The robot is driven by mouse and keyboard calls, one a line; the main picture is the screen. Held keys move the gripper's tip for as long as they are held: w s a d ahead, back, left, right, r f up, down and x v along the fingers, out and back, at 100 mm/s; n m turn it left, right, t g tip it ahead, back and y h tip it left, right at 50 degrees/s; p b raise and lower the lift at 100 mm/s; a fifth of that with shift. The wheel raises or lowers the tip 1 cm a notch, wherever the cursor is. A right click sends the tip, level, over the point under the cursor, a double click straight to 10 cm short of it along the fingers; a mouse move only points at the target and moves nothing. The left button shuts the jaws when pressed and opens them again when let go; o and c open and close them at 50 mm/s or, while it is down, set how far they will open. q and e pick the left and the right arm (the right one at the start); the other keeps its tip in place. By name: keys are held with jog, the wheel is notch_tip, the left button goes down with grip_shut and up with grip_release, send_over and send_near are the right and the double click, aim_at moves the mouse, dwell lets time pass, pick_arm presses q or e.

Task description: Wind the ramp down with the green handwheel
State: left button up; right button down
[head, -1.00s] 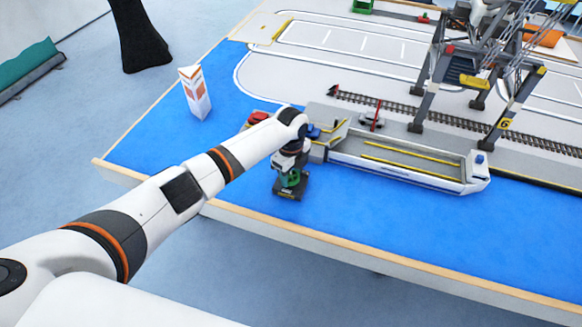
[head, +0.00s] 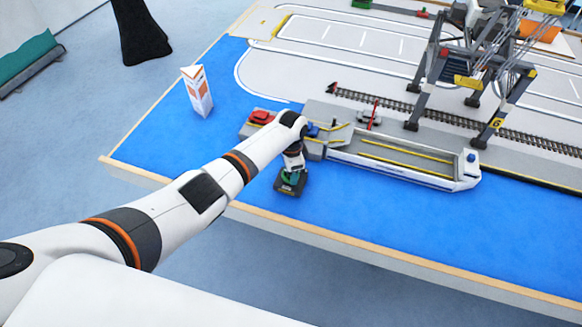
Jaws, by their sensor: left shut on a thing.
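The green handwheel (head: 290,178) sits on a dark base (head: 289,187) on the blue surface near the table's front edge. My left gripper (head: 292,169) points down over the handwheel and is shut on it; the wrist hides much of the wheel and the fingertips. The grey ramp (head: 335,131) with yellow edges lies behind and right of the wheel, at the left end of the ship (head: 400,165). It looks close to flat, and my arm hides part of its surroundings. My right gripper is out of view.
A red vehicle (head: 261,117) and a blue one (head: 312,129) are close to my left wrist. A white and orange carton (head: 197,91) stands at the left. A gantry crane (head: 465,80) stands over the rails at the right. The blue surface in front of the ship is clear.

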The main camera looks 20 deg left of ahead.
pick_arm(q)
jog(key=n+p, duration=0.1)
jog(key=n, duration=0.4)
jog(key=shift+r+n+p, duration=0.1)
jog(key=shift+n+p, duration=0.2)
jog(key=shift+p, duration=0.05)
jog(key=n+p, duration=0.1)
jog(key=n, duration=0.4)
jog(key=n+p, duration=0.1)
jog(key=n, duration=0.4)
jog(key=shift+a+n, duration=0.1)
jog(key=shift+n, duration=0.3)
jog(key=n, duration=0.5)
jog(key=shift+n, duration=0.4)
jog(key=o, duration=1)
